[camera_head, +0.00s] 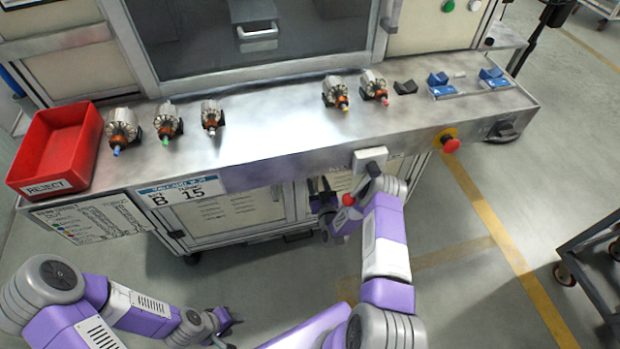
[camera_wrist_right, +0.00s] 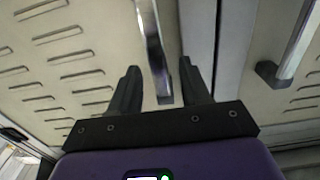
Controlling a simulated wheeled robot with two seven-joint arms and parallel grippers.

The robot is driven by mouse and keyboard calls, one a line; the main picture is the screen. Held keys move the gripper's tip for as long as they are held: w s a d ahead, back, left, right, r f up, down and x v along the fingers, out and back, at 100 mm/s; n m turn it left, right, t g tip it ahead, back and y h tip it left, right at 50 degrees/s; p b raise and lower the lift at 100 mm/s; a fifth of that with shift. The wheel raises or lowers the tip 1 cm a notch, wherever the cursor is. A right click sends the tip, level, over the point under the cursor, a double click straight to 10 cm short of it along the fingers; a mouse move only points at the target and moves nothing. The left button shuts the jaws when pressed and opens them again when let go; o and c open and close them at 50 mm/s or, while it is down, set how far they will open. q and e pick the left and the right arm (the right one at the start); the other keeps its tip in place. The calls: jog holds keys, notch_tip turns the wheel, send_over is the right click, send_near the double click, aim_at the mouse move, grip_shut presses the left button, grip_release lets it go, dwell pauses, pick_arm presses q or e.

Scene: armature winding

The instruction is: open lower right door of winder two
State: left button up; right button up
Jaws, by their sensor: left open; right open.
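The winder's lower doors sit under its metal shelf. The lower right door (camera_head: 343,182) is partly hidden by my right arm and looks shut. The lower left door (camera_head: 235,212) beside it also looks shut. My right gripper (camera_head: 324,198) is at the lower right door. In the right wrist view, my right gripper (camera_wrist_right: 157,85) is open, with a silver bar handle (camera_wrist_right: 153,45) between its fingers, not clamped. A second handle (camera_wrist_right: 292,42) is on the panel across the seam. My left gripper (camera_head: 228,322) is open and empty, low at the front, away from the doors.
The shelf (camera_head: 265,135) overhangs the doors and carries several armatures, a red reject bin (camera_head: 60,148) and blue blocks (camera_head: 440,85). A red stop button (camera_head: 450,144) sticks out at its right. A dark cart (camera_head: 595,260) stands far right. Floor between is clear.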

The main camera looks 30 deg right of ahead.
jog(key=shift+w+d, duration=0.15)
jog(key=shift+w, duration=0.4)
jog(key=shift+s, duration=0.1)
grip_shut()
